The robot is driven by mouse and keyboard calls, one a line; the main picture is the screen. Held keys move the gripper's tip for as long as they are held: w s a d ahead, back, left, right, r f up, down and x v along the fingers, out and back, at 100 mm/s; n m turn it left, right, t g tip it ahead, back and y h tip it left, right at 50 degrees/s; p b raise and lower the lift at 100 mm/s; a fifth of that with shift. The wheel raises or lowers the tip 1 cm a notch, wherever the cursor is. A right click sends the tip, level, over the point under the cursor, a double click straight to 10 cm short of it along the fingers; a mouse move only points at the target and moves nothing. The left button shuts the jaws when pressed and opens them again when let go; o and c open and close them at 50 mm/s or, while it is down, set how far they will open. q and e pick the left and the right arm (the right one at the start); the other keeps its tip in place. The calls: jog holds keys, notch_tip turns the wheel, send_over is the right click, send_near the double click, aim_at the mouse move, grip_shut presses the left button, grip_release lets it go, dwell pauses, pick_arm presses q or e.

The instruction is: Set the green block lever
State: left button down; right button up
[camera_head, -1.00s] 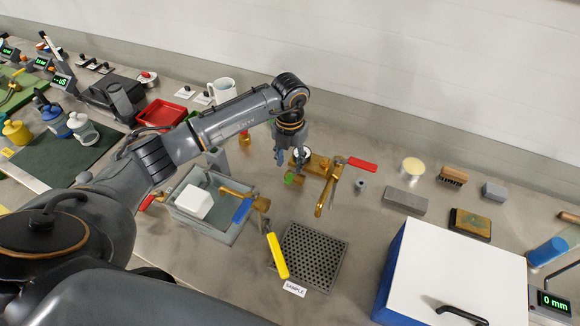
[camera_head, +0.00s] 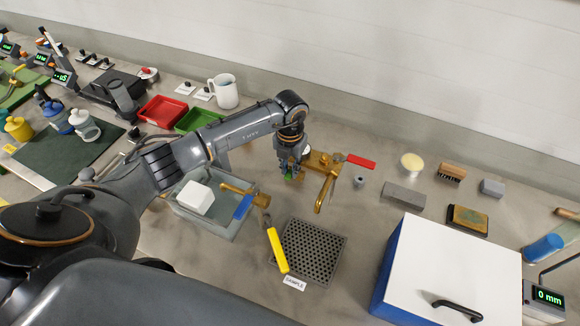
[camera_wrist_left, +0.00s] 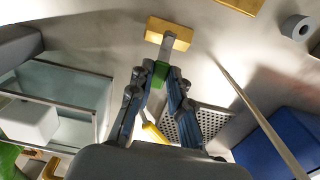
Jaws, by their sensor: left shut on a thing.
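The green block lever (camera_head: 288,177) is a small green handle on a brass fitting (camera_head: 322,161) at the middle of the bench. It also shows in the wrist view (camera_wrist_left: 160,74), at the end of a grey bar that runs to a brass block (camera_wrist_left: 168,33). My left gripper (camera_head: 291,174) reaches down from above, and its fingers are shut on the green handle from both sides. The fingers hide part of the handle. My right gripper is in neither view.
A red lever (camera_head: 361,161) sticks out on the fitting's right. A blue lever (camera_head: 243,207) and a yellow lever (camera_head: 277,250) are nearby. A grey bin (camera_head: 210,222) with a white block is to the left. A perforated plate (camera_head: 310,252) and a white-lidded blue box (camera_head: 450,270) are in front.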

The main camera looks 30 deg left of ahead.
pick_arm(q)
jog(key=shift+a+f+m+b, duration=0.15)
jog(key=shift+a+m+b, duration=0.1)
jog(key=shift+m+b, duration=0.5)
jog(key=a+m+b, duration=0.1)
jog(key=m+b, duration=0.2)
jog(key=b, duration=0.1)
jog(key=w+a+m+b, duration=0.1)
jog(key=m+b, duration=0.3)
jog(key=w+m+b, duration=0.1)
jog(key=m+b, duration=0.3)
jog(key=b, duration=0.1)
jog(key=shift+a, duration=0.4)
jog(key=shift+w+a+m+b, duration=0.15)
jog(key=shift+w+m+b, duration=0.15)
jog(key=shift+m+b, duration=0.75)
jog(key=shift+w+r+m+b, duration=0.1)
jog(key=shift+w+m+b, duration=0.15)
jog(key=shift+m, duration=0.55)
jog(key=shift+w+r+m+b, duration=0.15)
jog(key=shift+m+b, duration=0.2)
jog(key=shift+m, duration=0.45)
jog(key=c, duration=1.2)
grip_release()
